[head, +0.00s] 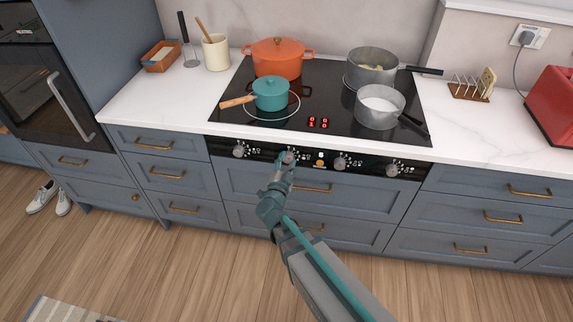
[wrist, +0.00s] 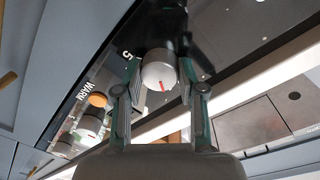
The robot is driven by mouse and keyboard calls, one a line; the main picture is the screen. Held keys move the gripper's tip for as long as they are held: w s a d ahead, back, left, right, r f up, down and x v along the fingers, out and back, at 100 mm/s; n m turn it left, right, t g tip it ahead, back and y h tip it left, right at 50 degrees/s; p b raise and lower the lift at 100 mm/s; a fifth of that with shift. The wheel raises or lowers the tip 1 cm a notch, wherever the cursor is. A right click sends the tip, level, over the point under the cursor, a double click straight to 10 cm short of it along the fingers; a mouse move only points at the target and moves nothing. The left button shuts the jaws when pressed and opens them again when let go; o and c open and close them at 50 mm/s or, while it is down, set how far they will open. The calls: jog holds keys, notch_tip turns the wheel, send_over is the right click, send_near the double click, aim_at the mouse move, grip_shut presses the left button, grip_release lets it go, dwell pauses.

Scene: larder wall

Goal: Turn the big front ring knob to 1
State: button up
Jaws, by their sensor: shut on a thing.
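My gripper (head: 287,163) is at the second knob from the left on the black control panel (head: 262,153) below the hob. In the wrist view, my gripper (wrist: 161,82) is shut on this knob (wrist: 158,72), a pale round knob with a red mark on its face, one finger on each side. The printed numeral 5 shows beside it; other scale marks are hidden or too small to read. On the hob (head: 330,98), a red display (head: 318,123) shows several small digits; the lower left one looks like 1, but is hard to read.
Other knobs are on the panel at the left (head: 239,151) and right (head: 340,163), (head: 393,170). A teal pan (head: 270,95) stands on the large front-left ring. An orange pot (head: 277,60) and two grey pans (head: 371,66), (head: 379,108) also stand on the hob. Drawers lie below.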

dwell(0.3)
jog(key=o, duration=1.1)
jog(key=shift+o, duration=0.2)
jog(key=s+a, duration=0.1)
jog(key=s, duration=0.6)
jog(key=shift+s+a, duration=0.15)
jog(key=shift+s, duration=0.05)
jog(key=shift+r, duration=0.1)
